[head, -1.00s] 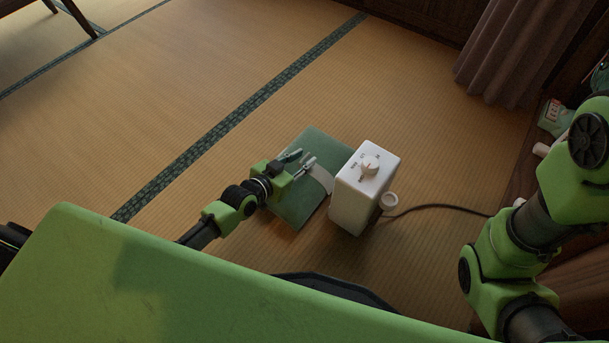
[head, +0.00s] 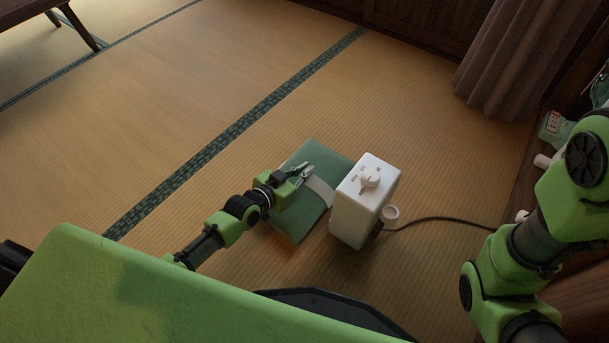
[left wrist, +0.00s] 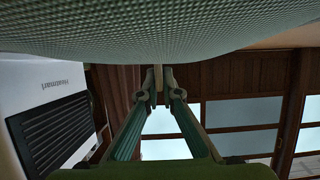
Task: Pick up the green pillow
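The green pillow (head: 302,218) lies on the tatami in the head view, with a pale band (head: 318,189) across it. My left gripper (head: 306,171) reaches over its upper part from the left, fingers drawn together against the cloth. In the left wrist view the pillow (left wrist: 150,28) fills the top as a curved, textured surface. The fingers (left wrist: 158,82) converge just at its edge, apparently pinching a bit of it; the exact contact is partly hidden. My right arm shows at the right, but its gripper is out of view.
A white heater (head: 362,204) with a dial stands close against the pillow's right side; its grille shows in the left wrist view (left wrist: 60,130). Its dark cord (head: 440,219) runs right. A curtain (head: 522,50) hangs at upper right. Tatami left of the pillow is clear.

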